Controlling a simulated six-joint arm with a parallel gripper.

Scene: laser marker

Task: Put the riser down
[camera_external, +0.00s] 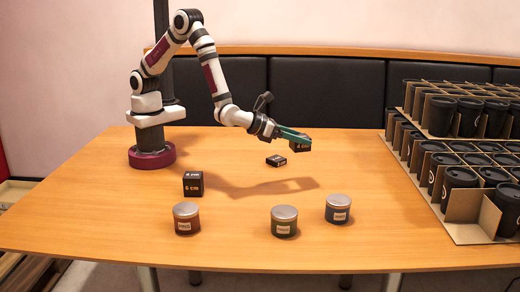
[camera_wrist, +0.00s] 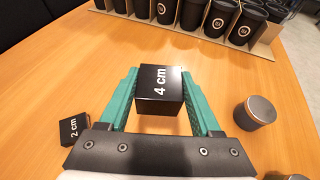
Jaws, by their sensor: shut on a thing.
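A black riser block marked "4 cm" (camera_wrist: 161,88) is held between the two green fingers of my gripper (camera_wrist: 160,100) in the wrist view. In the external view the 4 cm riser (camera_external: 300,145) is at the fingertips, held above the table, with the arm's shadow on the wood below. My gripper (camera_external: 295,138) is shut on it. A flatter black riser marked "2 cm" (camera_wrist: 73,130) lies on the table and also shows in the external view (camera_external: 276,160). A taller black riser marked "6 cm" (camera_external: 193,183) stands on the table at the left.
Cardboard crates (camera_external: 467,232) with many black cups fill the right side. The wooden table (camera_external: 375,175) is clear between the held riser and the crates.

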